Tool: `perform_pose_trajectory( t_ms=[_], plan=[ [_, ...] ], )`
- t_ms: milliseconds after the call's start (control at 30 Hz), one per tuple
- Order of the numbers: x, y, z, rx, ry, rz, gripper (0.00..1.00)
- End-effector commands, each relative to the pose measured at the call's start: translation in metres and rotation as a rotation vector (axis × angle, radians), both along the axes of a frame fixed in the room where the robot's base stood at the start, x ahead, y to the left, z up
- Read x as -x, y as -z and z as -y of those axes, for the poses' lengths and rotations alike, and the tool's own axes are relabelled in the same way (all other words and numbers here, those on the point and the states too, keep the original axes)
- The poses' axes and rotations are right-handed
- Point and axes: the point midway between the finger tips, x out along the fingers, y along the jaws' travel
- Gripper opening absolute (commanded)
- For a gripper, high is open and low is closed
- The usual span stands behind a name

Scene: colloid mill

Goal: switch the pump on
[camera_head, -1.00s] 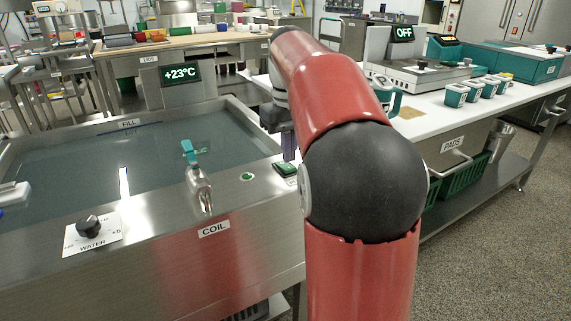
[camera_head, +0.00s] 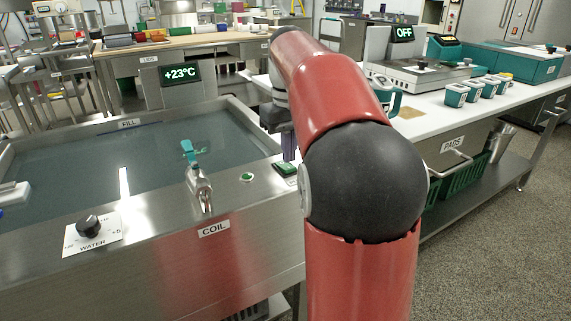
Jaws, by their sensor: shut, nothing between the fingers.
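A green rocker switch (camera_head: 285,169) in a dark frame sits on the steel rim at the right end of the water bath (camera_head: 150,150). No pump label is readable on it. A small round green button or lamp (camera_head: 247,177) is set in the rim to its left. My gripper (camera_head: 289,157) points down at the switch, its fingers shut and empty. The tips are at or just above the switch's far part; I cannot tell whether they touch. My red arm hides the area right of the switch.
A tap (camera_head: 198,185) with a teal handle stands on the rim, left of the switch. A black WATER knob (camera_head: 89,226) is at the front left. A white counter (camera_head: 430,118) with teal tubs lies behind my arm.

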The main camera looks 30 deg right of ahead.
Motion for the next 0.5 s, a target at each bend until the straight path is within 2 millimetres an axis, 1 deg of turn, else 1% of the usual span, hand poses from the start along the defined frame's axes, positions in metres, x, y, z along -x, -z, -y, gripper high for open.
perform_pose_trajectory(
  t_ms=[500],
  plan=[
    [0.0001,0.0080,0.0000,0.000,0.000,0.000,0.00]
  ],
)
